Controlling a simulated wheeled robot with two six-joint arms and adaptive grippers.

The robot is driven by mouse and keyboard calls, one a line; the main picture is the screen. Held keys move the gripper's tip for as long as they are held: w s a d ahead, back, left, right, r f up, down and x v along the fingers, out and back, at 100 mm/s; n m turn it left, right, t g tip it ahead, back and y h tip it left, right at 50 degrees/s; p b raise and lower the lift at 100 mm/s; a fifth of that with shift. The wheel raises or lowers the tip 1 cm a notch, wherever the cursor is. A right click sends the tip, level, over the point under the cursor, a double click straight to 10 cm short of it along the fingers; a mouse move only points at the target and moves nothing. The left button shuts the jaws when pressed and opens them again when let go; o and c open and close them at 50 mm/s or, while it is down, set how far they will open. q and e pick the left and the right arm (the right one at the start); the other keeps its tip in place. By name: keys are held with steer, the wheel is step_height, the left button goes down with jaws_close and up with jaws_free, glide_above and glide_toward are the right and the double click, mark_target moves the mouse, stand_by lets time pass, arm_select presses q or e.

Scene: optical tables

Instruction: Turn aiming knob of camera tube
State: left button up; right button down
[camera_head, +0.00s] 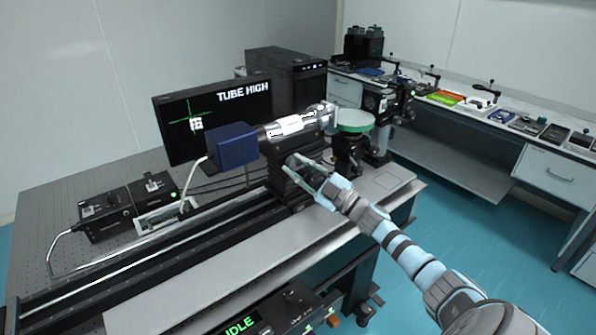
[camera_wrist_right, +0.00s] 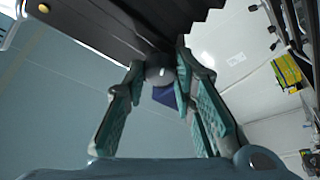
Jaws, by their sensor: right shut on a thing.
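The camera tube (camera_head: 292,127) lies level on a black mount above the rail, with a blue box (camera_head: 232,146) at its left end. My right gripper (camera_head: 297,165) reaches in from the lower right to the side of the mount, below the tube. In the right wrist view its green-lined fingers (camera_wrist_right: 160,85) are shut on the small round grey aiming knob (camera_wrist_right: 159,72). My left gripper is not in view.
Two black control boxes (camera_head: 103,216) sit at the left of the table. A front panel (camera_head: 245,322) reads "IDLE". A side bench with several small items runs along the right wall.

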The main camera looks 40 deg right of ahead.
steer(key=shift+n+g+y, duration=0.3)
steer(key=shift+n+g, duration=0.1)
steer(key=shift+n, duration=1)
steer(key=c, duration=1.3)
jaws_free()
steer(key=v, duration=1.2)
steer(key=shift+d, duration=0.1)
